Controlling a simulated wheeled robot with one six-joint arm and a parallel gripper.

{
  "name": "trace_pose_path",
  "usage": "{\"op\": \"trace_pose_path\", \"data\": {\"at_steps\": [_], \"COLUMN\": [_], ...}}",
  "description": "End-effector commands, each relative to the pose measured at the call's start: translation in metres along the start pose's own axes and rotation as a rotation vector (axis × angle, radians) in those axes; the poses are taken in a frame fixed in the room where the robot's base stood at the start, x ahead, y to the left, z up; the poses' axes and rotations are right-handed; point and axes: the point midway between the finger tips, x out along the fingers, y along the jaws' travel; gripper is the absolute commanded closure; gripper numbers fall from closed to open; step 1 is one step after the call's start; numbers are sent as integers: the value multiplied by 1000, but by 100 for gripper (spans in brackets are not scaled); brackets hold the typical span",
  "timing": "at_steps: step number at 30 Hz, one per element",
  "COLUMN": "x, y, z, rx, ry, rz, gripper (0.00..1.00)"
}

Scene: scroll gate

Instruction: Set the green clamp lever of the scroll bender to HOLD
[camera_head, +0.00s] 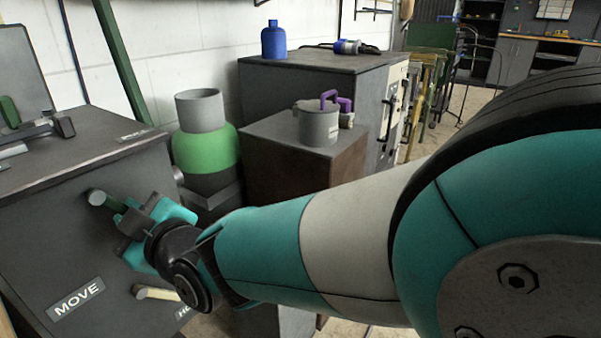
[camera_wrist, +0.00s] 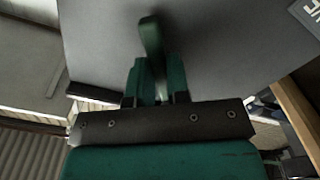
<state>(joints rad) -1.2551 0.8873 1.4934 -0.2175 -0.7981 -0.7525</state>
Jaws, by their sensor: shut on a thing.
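The scroll bender is a dark grey cabinet (camera_head: 45,225) at the left of the head view. Its front carries a MOVE label (camera_head: 76,299) at lower left and another label, partly hidden by my wrist, at lower right that starts with "HO". The green clamp lever (camera_wrist: 152,45) stands out from the grey panel in the wrist view; its pivot end (camera_head: 97,197) shows in the head view. My gripper (camera_wrist: 157,85) is shut on the lever. In the head view my gripper (camera_head: 128,215) hides much of the lever, so its exact setting is hard to tell.
A pale peg (camera_head: 155,292) juts from the panel below my gripper. A green and grey cylinder (camera_head: 205,145) stands right of the cabinet. A grey pot with a purple handle (camera_head: 319,122) sits on a brown box. A blue bottle (camera_head: 274,40) stands on the cabinet behind.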

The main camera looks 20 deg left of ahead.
Motion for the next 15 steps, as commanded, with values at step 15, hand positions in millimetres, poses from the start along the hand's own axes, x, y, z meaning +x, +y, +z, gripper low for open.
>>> {"op": "trace_pose_path", "data": {"at_steps": [15], "x": [6], "y": [-10], "z": [-9], "rx": [-34], "ry": [14], "rz": [-20], "gripper": [100]}}
